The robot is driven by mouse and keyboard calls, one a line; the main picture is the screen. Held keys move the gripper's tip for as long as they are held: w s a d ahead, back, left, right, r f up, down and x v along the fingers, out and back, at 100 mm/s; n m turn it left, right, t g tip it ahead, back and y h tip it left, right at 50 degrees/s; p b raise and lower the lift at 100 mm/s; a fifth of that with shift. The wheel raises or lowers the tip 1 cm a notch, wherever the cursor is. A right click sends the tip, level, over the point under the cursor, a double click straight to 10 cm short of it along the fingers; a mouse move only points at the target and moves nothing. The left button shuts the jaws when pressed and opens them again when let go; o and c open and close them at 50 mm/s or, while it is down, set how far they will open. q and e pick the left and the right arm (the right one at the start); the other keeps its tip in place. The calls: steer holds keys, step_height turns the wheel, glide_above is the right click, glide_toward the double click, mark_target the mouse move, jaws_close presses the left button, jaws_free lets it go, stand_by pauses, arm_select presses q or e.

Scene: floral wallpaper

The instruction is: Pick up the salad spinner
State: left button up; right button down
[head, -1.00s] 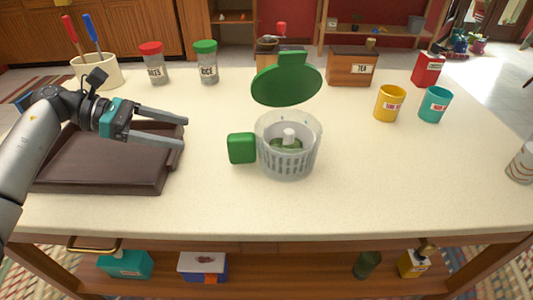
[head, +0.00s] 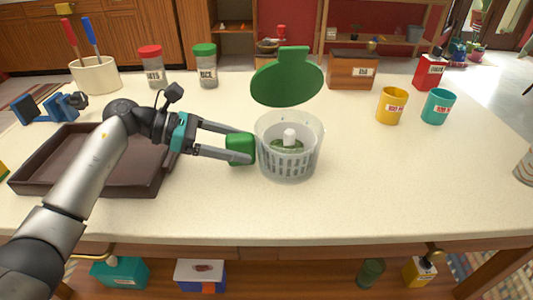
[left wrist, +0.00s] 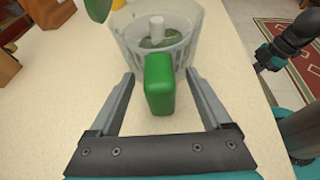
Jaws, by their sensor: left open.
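The salad spinner (head: 290,160) is a clear, slotted bowl with green pieces and a white post inside. Its green lid (head: 287,82) stands raised above the bowl, and a green block-shaped handle (head: 240,148) sits at its left side. The bowl also shows at the top of the left wrist view (left wrist: 185,45), with the handle (left wrist: 159,84) below it. My left gripper (head: 252,145) is open, with its fingers on either side of the handle. In the left wrist view a gap shows between each finger and the handle. My right gripper is not in the head view.
A brown tray (head: 90,185) lies at the left under my left arm. Jars (head: 205,68) and a utensil crock (head: 96,76) stand behind. Yellow (head: 391,106) and teal (head: 437,107) cups stand at the right. The counter right of the spinner is clear.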

arm_select(q)
steer(key=shift+x, duration=1.05)
jaws_close()
